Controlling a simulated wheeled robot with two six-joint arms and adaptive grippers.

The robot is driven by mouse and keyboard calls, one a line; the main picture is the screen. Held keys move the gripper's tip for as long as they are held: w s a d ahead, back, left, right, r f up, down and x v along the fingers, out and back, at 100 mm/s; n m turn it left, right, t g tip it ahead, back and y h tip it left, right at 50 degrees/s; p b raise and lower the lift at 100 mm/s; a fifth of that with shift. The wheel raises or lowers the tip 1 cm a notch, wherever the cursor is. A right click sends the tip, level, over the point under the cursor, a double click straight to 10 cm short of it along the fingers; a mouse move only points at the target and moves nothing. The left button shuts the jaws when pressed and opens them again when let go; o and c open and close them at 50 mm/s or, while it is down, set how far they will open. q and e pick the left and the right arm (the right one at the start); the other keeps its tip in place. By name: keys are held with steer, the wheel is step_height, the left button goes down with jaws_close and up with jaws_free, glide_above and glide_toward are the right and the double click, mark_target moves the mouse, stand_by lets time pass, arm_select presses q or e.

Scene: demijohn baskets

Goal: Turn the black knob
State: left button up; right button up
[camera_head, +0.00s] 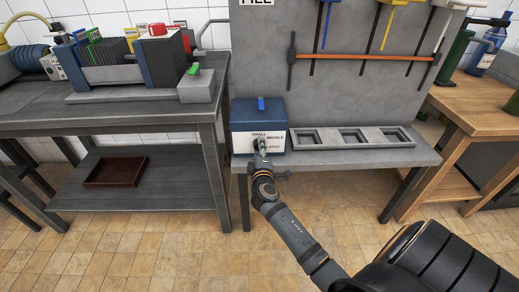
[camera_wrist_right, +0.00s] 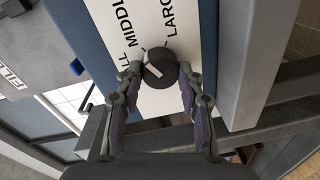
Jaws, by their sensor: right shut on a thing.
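The black knob (camera_wrist_right: 161,68) is round, with a pale pointer mark on its face. It sits on the white front panel of a blue box (camera_head: 258,110). The words SMALL, MIDDLE and LARGE are printed around it. I cannot tell for sure which word the mark points at. My right gripper (camera_wrist_right: 161,76) has its two fingers on either side of the knob, shut on it. My left gripper is in neither view.
The box stands on a grey shelf beside a tray (camera_head: 352,137) with three square recesses. A dark workbench (camera_head: 110,119) stands left, a wooden table (camera_head: 470,100) right.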

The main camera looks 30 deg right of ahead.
steer(key=o, duration=1.2)
steer(key=shift+c, duration=0.2)
steer(key=shift+a, duration=0.1)
steer(key=shift+s+a, duration=0.15)
steer(key=shift+s, duration=0.2)
steer(key=v, duration=1.1)
steer(key=shift+s+f, duration=0.1)
steer(key=shift+s, duration=0.05)
